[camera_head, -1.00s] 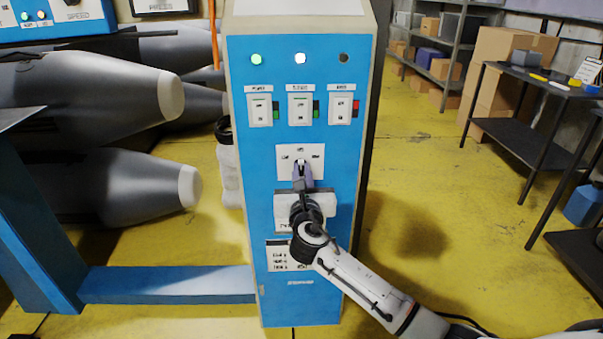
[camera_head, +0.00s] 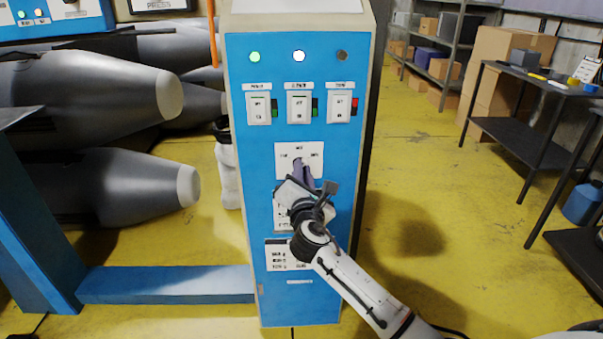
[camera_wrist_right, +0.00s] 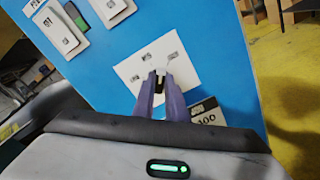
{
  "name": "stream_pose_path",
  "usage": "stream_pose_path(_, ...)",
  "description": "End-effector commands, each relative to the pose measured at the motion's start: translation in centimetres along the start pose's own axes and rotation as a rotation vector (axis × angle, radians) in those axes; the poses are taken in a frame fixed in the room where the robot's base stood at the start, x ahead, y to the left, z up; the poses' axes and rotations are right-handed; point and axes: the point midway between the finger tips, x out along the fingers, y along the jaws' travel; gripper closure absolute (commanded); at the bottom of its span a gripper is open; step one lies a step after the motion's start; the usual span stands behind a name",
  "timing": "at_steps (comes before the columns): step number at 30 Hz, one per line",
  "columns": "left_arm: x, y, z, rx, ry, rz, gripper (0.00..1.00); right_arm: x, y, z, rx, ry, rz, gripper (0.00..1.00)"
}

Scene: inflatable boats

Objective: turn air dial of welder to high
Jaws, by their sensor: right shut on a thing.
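The welder (camera_head: 260,200) is a tall blue panel with three white switches and indicator lights at the top. Its dial plate (camera_head: 284,153) is white, with three small labels too blurred to read surely. My right gripper (camera_head: 299,163) is at this plate, its purple-grey fingers shut on the air dial, which they mostly hide in the head view. In the right wrist view the dial (camera_wrist_right: 160,80) shows as a small dark piece between the fingertips. The plate (camera_wrist_right: 180,68) looks tilted there, so my gripper is rolled relative to the panel. My left gripper is not in view.
Grey inflatable boat tubes (camera_head: 90,185) fill the left side. A white bottle (camera_head: 228,170) stands behind the welder's left edge. A black table (camera_head: 510,135) and shelves (camera_head: 455,50) stand at the right. The yellow floor between is open.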

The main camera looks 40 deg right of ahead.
Motion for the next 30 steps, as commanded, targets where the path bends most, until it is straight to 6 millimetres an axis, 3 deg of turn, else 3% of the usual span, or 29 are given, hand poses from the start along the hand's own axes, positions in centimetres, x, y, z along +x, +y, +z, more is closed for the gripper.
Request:
stream_pose_path(15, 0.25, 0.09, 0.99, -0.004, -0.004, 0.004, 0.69, -0.08, -0.34, -0.28, 0.330, 0.003, -0.002, 1.00)
stream_pose_path(30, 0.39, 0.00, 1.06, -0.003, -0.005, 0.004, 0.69, -0.08, -0.34, -0.26, 0.387, 0.003, -0.003, 1.00)
